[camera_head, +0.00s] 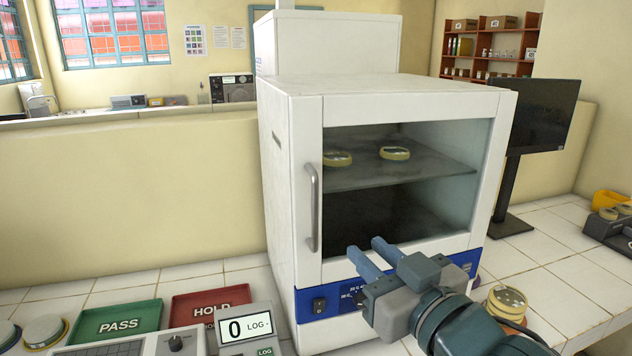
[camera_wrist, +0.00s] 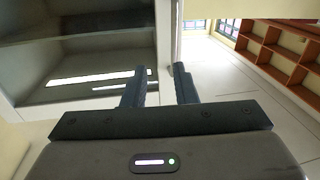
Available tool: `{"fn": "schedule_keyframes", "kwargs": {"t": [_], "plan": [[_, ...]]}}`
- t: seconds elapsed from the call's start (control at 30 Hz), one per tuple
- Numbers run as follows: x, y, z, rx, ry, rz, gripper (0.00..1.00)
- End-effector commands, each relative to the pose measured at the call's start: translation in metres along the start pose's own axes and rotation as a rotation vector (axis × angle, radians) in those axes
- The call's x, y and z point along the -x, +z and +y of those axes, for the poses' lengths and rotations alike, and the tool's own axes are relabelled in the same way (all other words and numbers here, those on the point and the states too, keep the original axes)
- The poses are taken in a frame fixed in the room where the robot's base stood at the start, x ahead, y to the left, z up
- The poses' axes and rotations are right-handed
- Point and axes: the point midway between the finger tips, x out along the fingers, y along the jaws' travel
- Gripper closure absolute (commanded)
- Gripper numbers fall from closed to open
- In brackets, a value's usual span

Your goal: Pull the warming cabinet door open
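The warming cabinet (camera_head: 280,190) is a white box with a blue strip along its bottom front. Its door (camera_head: 420,103) has a white frame and a glass pane, and looks closed. A grey vertical bar handle (camera_head: 312,208) is on the door's left side. My gripper (camera_head: 371,253) is in front of the lower glass, right of and below the handle. Its two fingers are apart with nothing seen between them. In the wrist view, the open fingers (camera_wrist: 157,78) point toward the white cabinet frame (camera_wrist: 165,45); I cannot make out the handle there.
Two round dishes (camera_head: 395,153) sit on the shelf inside. PASS (camera_head: 119,321) and HOLD (camera_head: 211,304) trays and a small LOG display (camera_head: 247,329) stand on the bench left of the cabinet. A monitor (camera_head: 540,115) stands at right. A dish stack (camera_head: 506,303) is right of my gripper.

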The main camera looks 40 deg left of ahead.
Motion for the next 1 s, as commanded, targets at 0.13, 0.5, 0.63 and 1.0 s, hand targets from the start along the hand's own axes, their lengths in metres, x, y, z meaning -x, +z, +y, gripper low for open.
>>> {"fn": "schedule_keyframes", "kwargs": {"t": [0.13,0.5,0.63,1.0], "plan": [[0.009,-0.013,-0.018,-0.05,-0.044,-0.004,0.74],[-0.023,-0.012,-0.02,-0.058,-0.047,-0.008,0.74],[-0.042,-0.012,-0.021,-0.057,-0.048,-0.008,0.74],[-0.095,-0.012,-0.024,-0.056,-0.047,-0.007,0.74]]}}
